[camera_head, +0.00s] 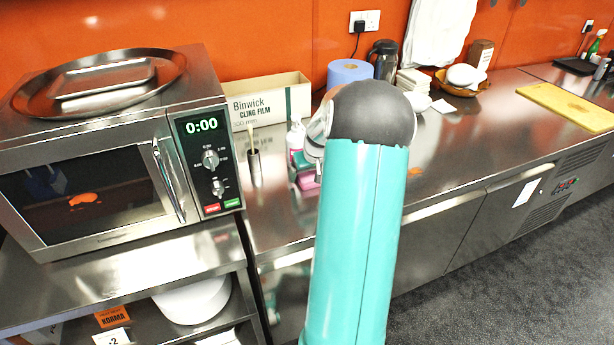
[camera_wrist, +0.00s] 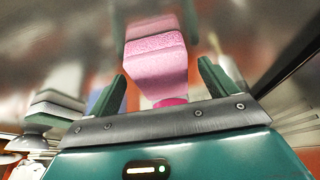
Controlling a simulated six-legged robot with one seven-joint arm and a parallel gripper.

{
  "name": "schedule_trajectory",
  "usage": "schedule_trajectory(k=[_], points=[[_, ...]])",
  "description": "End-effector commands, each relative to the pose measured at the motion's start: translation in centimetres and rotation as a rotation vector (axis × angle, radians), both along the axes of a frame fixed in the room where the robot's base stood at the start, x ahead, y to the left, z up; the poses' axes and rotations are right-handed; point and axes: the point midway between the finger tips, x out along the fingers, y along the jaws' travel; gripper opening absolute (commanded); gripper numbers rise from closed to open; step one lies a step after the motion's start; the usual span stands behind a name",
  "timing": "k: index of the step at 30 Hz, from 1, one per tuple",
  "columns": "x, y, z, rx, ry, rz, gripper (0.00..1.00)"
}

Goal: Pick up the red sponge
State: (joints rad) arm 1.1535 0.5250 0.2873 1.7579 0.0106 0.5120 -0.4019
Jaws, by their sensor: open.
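A pink-red sponge block (camera_wrist: 158,62) fills the middle of the wrist view, with a paler, rough-looking band across it. My gripper (camera_wrist: 163,72) is open, with one dark green finger on each side of the sponge. A gap shows on both sides, wider on the right, so the fingers look apart from it. In the head view, a small pink patch of the sponge (camera_head: 308,182) shows on the steel counter just left of my teal arm. My arm hides most of my gripper and part of the sponge there.
A white bottle (camera_head: 295,136) and a metal cup (camera_head: 254,168) stand close by on the left. A cling film box (camera_head: 270,102) and a blue roll (camera_head: 350,73) are behind. The microwave (camera_head: 100,150) stands left.

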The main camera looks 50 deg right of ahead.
Motion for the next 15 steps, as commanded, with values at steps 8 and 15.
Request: schedule_trajectory(k=[8,15], points=[[-0.03,-0.03,0.04,-0.001,0.0,0.0,0.65],[-0.04,-0.03,0.05,-0.001,0.0,0.0,0.37]])
